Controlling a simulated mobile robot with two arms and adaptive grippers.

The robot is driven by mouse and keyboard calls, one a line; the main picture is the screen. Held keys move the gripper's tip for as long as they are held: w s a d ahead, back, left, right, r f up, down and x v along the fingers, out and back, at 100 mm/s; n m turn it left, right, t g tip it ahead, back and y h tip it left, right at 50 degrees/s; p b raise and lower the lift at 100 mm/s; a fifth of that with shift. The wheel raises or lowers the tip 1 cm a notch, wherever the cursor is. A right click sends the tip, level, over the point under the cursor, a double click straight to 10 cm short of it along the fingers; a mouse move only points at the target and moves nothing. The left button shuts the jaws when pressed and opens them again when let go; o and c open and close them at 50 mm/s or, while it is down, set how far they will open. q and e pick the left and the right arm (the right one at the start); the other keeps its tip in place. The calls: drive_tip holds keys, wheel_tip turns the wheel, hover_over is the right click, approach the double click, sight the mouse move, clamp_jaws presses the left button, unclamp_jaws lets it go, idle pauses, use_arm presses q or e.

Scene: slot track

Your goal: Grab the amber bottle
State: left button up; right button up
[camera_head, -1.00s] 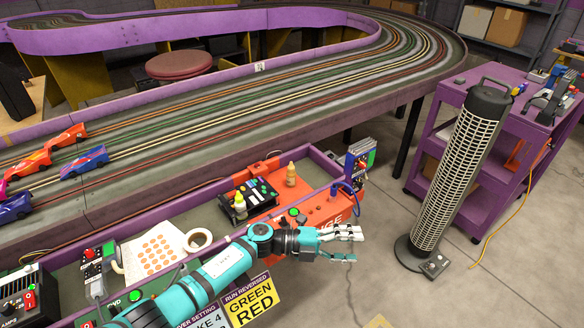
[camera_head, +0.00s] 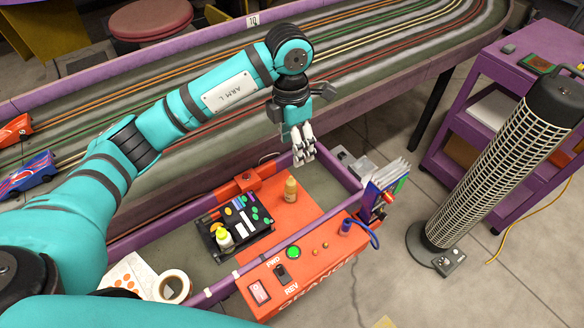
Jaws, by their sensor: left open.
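The amber bottle (camera_head: 290,188) stands upright on the orange surface inside the purple-walled tray beside the track. It is small, with a pale tip. My left gripper (camera_head: 304,158) points down, open and empty, above and slightly right of the bottle in the picture, near the tray's back wall. The bottle is fully visible and apart from the fingers. My right gripper is not in view.
A black caddy (camera_head: 236,238) with a yellow-capped white bottle (camera_head: 224,239) and colored bits sits left of the amber bottle. An orange control box (camera_head: 310,262) is in front. A booklet rack (camera_head: 384,190) stands at right. A tower fan (camera_head: 500,160) stands on the floor.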

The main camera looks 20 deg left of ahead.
use_arm(q)
drive_tip(key=w+a, duration=0.1)
drive_tip(key=p, duration=0.1)
hover_over(291, 177)
drive_tip(key=shift+y, duration=0.3)
wheel_tip(291, 177, down, 7)
drive_tip(key=shift+s+a+r, duration=0.1)
drive_tip(key=shift+s+r, duration=0.05)
wheel_tip(291, 177, down, 4)
drive_tip(key=shift+f, duration=0.45)
wheel_tip(291, 177, down, 4)
drive_tip(key=shift+f+p, duration=0.2)
drive_tip(key=shift+p, duration=0.4)
drive_tip(key=shift+f, duration=0.25)
drive_tip(key=shift+w, duration=0.2)
clamp_jaws()
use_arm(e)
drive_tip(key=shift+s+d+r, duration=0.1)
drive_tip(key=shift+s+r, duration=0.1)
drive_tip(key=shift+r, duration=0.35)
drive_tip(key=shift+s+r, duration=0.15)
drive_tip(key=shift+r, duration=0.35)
